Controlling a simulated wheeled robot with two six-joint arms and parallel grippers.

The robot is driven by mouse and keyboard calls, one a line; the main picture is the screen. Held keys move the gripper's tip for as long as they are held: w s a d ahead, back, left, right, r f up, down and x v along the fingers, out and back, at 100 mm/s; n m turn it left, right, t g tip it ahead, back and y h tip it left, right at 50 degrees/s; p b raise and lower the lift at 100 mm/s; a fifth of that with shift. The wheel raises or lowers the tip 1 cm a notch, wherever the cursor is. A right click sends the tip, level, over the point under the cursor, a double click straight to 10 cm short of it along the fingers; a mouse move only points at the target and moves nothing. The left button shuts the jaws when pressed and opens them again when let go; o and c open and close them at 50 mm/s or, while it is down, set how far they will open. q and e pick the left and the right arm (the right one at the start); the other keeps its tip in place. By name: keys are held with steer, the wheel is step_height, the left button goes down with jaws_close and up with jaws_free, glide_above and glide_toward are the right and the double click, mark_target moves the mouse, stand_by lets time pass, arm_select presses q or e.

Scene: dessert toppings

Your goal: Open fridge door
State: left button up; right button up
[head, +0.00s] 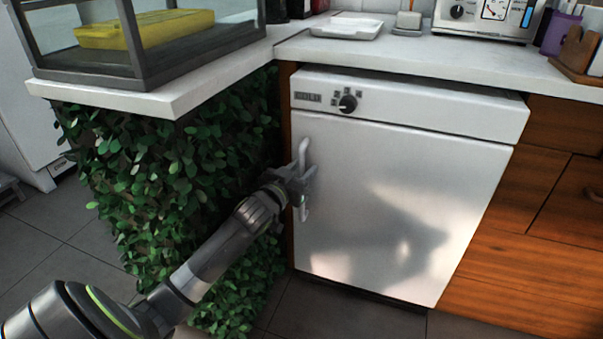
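The white fridge (390,200) stands under the counter, and its door looks closed. A dark dial sits on the panel above the door. The upright white door handle (303,152) is at the door's left edge. My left gripper (304,182) is at the middle of the handle and hides that part of it. Its fingers appear to lie around the handle, but I cannot tell whether they are closed on it. My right gripper is not in view.
A leafy green panel (170,170) stands left of the fridge, close to my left arm. Wooden cabinets (510,260) adjoin the fridge on the right. The white counter (430,62) above holds a white tray (347,27) and a toaster oven. Grey tiled floor lies in front.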

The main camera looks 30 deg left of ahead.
arm_select(q)
jaws_close()
stand_by(0.4)
